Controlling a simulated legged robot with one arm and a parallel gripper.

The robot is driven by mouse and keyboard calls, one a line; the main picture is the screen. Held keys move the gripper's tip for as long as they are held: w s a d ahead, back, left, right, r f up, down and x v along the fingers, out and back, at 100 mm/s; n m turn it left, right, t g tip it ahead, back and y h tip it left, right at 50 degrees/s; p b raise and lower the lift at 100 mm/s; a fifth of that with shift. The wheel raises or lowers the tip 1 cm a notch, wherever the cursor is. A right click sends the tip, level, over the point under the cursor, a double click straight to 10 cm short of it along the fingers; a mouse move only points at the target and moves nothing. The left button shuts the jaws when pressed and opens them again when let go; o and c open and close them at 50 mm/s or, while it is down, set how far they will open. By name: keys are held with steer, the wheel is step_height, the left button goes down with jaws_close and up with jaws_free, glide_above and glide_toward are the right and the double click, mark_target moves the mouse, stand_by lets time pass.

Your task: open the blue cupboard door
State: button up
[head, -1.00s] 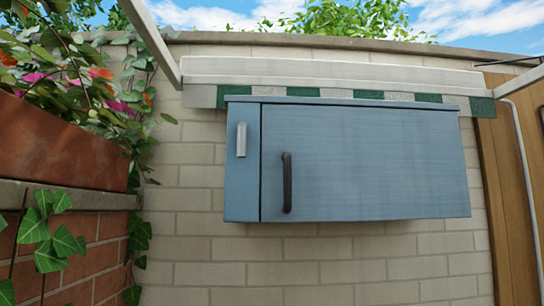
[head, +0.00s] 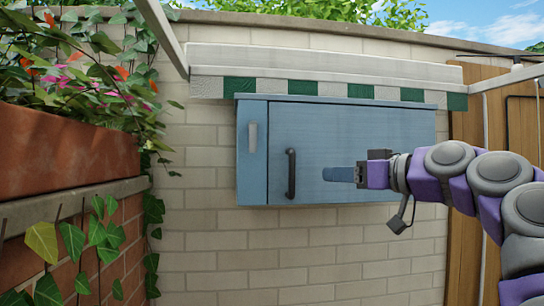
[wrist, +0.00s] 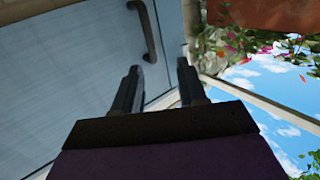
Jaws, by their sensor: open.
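The blue cupboard hangs on a pale brick wall, and its door (head: 350,130) looks shut. A dark vertical bar handle (head: 291,174) sits near the door's left edge. In the wrist view the door (wrist: 60,80) fills the left side, and the handle (wrist: 150,32) shows beyond the fingertips. My gripper (head: 330,174) reaches in from the right, in front of the door, to the right of the handle and apart from it. In the wrist view my gripper (wrist: 159,68) has its two dark fingers spread with nothing between them.
A narrow fixed blue panel with a light grey plate (head: 252,137) is left of the door. A brick planter (head: 70,165) with flowers and ivy stands at the left. A white ledge with green and grey tiles (head: 300,87) runs above. A wooden gate (head: 465,225) is at the right.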

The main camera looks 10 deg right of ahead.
steer(key=d, duration=0.1)
steer(key=p, duration=0.1)
glide_toward(294, 167)
steer(key=shift+t, duration=0.3)
steer(key=p+x, duration=0.4)
steer(key=x, duration=0.5)
steer(key=shift+w+f, duration=0.1)
steer(key=shift+w, duration=0.1)
steer(key=shift+w+d, duration=0.15)
steer(key=shift+w, duration=0.35)
steer(key=shift+w+a, duration=0.15)
steer(key=shift+a, duration=0.8)
steer(key=shift+c, duration=0.3)
steer(key=shift+a, duration=0.1)
steer(key=shift+c, duration=0.7)
steer(key=shift+d+f, duration=0.1)
steer(key=shift+d, duration=0.25)
steer(key=c, duration=0.3)
jaws_close()
